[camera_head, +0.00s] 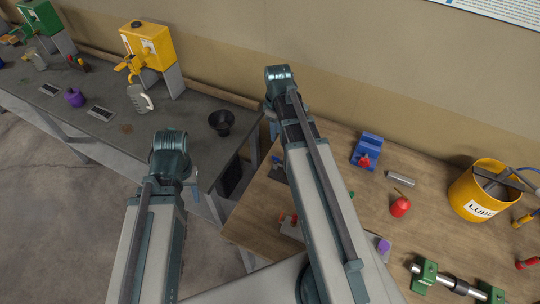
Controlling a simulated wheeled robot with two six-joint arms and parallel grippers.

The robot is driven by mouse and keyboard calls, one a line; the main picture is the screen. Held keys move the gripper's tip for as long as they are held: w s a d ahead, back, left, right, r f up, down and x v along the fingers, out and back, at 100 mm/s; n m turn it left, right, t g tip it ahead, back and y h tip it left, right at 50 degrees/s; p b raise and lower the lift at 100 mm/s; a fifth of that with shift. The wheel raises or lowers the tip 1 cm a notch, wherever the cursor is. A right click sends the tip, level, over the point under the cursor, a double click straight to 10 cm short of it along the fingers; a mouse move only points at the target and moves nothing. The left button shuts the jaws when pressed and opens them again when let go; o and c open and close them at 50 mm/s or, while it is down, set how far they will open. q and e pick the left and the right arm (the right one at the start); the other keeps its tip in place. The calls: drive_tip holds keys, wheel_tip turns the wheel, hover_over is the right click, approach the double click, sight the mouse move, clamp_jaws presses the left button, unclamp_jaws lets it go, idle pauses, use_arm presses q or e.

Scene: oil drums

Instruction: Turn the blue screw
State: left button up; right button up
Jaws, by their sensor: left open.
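A blue block-shaped device (369,146) with a red knob (365,161) stands at the back of the wooden table, right of my arms. I cannot tell whether it holds a blue screw. No separate blue screw can be made out. My two arms rise from the bottom edge to large teal joints. My left arm is over the floor before the grey table. My right arm crosses the wooden table's left part and reaches the wall side. I cannot make out either gripper's fingers; the arms hide what lies behind them.
The wooden table (440,220) carries a red oil can (400,206), a metal cylinder (401,179), a yellow LUBE bucket (478,193) and a green-ended shaft (455,283). The grey table (80,75) holds a yellow machine (149,45), a jug (139,99) and a black funnel (221,122).

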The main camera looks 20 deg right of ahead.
sight(276, 159)
drive_tip(key=shift+n, duration=0.3)
drive_tip(key=shift+f, duration=0.1)
wheel_tip(276, 159, down, 14)
drive_tip(key=b, duration=1.4)
drive_tip(key=shift+r, duration=0.2)
clamp_jaws()
